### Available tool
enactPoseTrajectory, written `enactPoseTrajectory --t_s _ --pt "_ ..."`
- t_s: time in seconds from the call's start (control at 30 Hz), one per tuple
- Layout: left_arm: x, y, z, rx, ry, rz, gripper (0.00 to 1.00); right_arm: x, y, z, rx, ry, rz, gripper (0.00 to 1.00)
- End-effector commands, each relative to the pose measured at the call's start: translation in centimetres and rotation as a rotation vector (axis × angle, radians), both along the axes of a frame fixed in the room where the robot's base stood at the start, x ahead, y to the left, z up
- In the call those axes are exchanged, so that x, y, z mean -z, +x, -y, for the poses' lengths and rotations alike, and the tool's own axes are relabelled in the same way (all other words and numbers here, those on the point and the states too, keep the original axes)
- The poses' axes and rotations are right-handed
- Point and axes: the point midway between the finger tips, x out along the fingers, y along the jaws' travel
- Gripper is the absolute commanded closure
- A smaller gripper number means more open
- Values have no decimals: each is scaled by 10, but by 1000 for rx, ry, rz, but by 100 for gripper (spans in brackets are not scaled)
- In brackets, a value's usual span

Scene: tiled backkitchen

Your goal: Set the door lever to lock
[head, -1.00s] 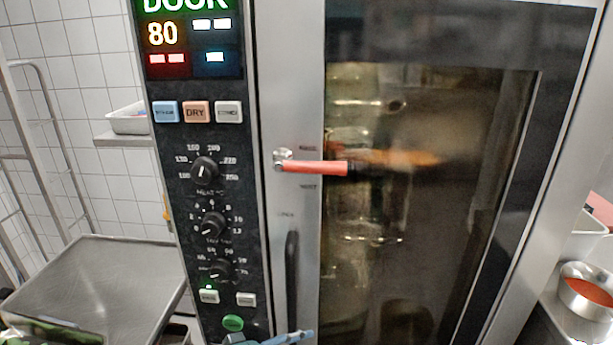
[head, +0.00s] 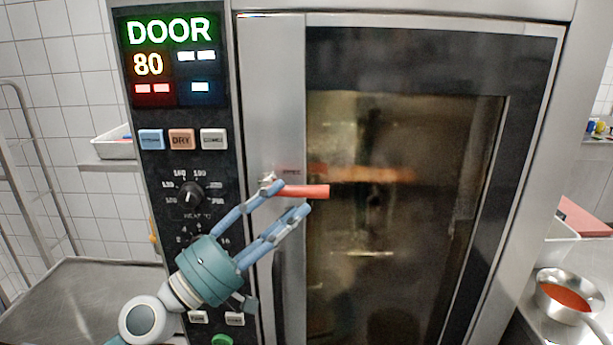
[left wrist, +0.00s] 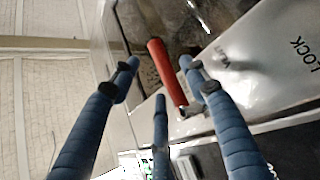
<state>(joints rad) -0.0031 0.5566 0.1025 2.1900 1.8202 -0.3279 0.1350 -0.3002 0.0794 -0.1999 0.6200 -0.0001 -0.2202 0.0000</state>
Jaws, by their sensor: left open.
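The door lever (head: 308,191) has a red grip and a metal pivot on the oven door's steel frame. It lies about horizontal, pointing right over the dark glass. In the left wrist view the red lever (left wrist: 166,70) shows between my spread blue fingers, and the word LOCK (left wrist: 303,54) is printed on the steel. My left gripper (head: 289,195) is open, with fingertips close to the lever near its pivot. I cannot tell whether they touch it. My left gripper (left wrist: 160,80) also shows in the left wrist view. My right gripper is out of view.
The oven's control panel (head: 180,100) stands left of the door, its display reading DOOR and 80. A steel table (head: 75,290) is at left; a pan of red sauce (head: 568,295) stands at right.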

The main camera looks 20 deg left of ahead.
Motion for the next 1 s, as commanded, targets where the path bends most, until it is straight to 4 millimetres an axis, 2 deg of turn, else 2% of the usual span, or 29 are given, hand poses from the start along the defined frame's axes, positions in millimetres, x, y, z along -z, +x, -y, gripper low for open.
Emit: enactPoseTrajectory --t_s 0.03,0.23,0.4,0.7,0.93,1.0 --pt "-12 8 5 2 -2 1 55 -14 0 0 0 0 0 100" --pt "-21 31 22 -1 -1 0 55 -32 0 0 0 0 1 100" --pt "-22 41 29 0 2 0 55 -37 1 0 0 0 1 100" --pt "-21 42 30 0 2 0 55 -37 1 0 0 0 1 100" --pt "-21 42 30 0 2 0 100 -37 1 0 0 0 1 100" --pt "-21 42 29 0 2 0 100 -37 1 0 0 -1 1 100"
